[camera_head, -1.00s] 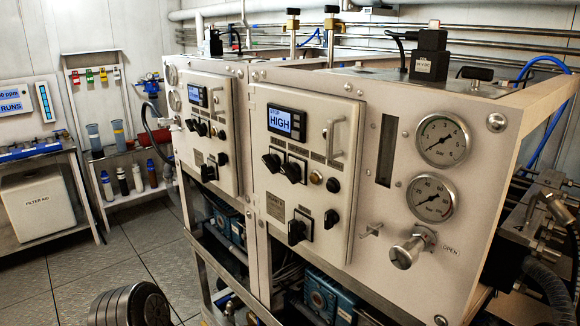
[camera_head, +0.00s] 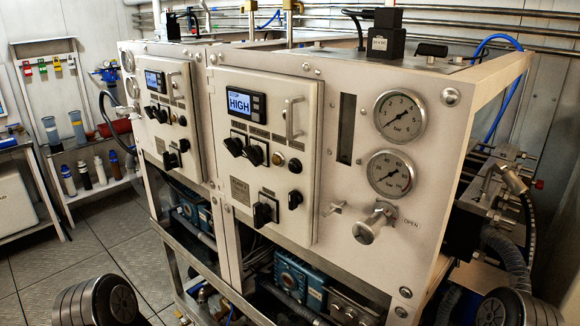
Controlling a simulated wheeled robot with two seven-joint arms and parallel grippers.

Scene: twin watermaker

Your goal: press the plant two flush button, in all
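Two watermaker plants stand side by side. The nearer panel (camera_head: 262,150) has a lit display (camera_head: 241,103) reading HIGH, an amber round button (camera_head: 279,159), a black round button (camera_head: 295,166) and black rotary knobs (camera_head: 245,149). The farther panel (camera_head: 168,115) has a smaller lit display (camera_head: 154,80), black knobs (camera_head: 156,112) and small round buttons (camera_head: 176,119). The small labels are too blurred to read, so I cannot tell which button is flush or which panel is plant two. Neither of my grippers is in view.
Right of the nearer panel are two gauges (camera_head: 400,116) and a metal valve knob (camera_head: 373,224) marked OPEN, sticking out. A handle (camera_head: 291,118) projects from the nearer panel. Hoses and fittings (camera_head: 490,200) crowd the right side. The floor (camera_head: 105,235) at left is open.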

